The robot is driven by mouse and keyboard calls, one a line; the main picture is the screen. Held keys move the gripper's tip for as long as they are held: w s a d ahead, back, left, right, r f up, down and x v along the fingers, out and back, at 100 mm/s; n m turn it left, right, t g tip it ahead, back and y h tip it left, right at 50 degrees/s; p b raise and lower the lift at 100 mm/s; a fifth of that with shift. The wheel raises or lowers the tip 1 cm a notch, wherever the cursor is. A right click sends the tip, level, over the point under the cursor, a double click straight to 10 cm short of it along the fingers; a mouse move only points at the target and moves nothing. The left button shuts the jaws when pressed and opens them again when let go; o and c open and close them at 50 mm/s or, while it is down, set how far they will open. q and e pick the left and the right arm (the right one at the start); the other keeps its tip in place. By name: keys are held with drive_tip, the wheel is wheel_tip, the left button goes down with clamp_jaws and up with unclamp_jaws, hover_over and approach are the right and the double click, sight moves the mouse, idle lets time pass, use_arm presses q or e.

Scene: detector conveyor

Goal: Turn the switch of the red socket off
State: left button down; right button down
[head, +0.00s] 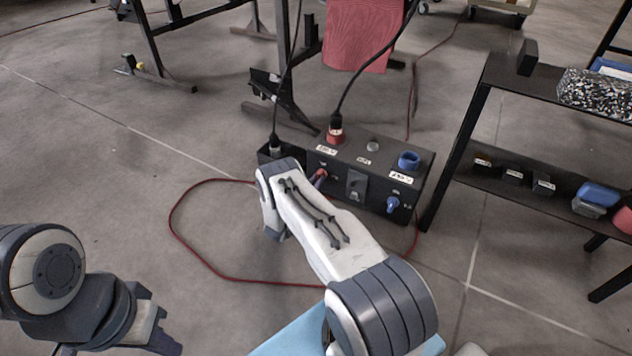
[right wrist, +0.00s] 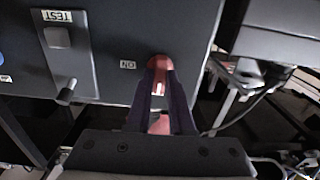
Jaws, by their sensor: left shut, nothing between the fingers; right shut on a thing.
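The black power box (head: 345,165) stands on the floor, with a red socket (head: 336,136) on top and a black cable plugged into it. Its red switch (head: 320,178) is on the front face, partly hidden by my right arm in the head view. In the right wrist view the red switch (right wrist: 159,66) sits between the fingertips of my right gripper (right wrist: 162,84), which is shut on it. A label reading ON, upside down, is beside it. My left gripper (head: 163,343) is shut and empty at the lower left, partly cut off by the frame.
A blue socket (head: 409,159) and blue switch (head: 393,204) are on the box's right side. A TEST switch plate (head: 356,186) is in the middle. A black shelf (head: 520,190) stands at right. A red cable (head: 225,276) loops on the floor.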

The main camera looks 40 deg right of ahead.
drive_tip(key=c, duration=0.8)
unclamp_jaws()
drive_tip(key=p+v, duration=0.5)
drive_tip(key=v, duration=0.5)
drive_tip(key=shift+a, duration=0.25)
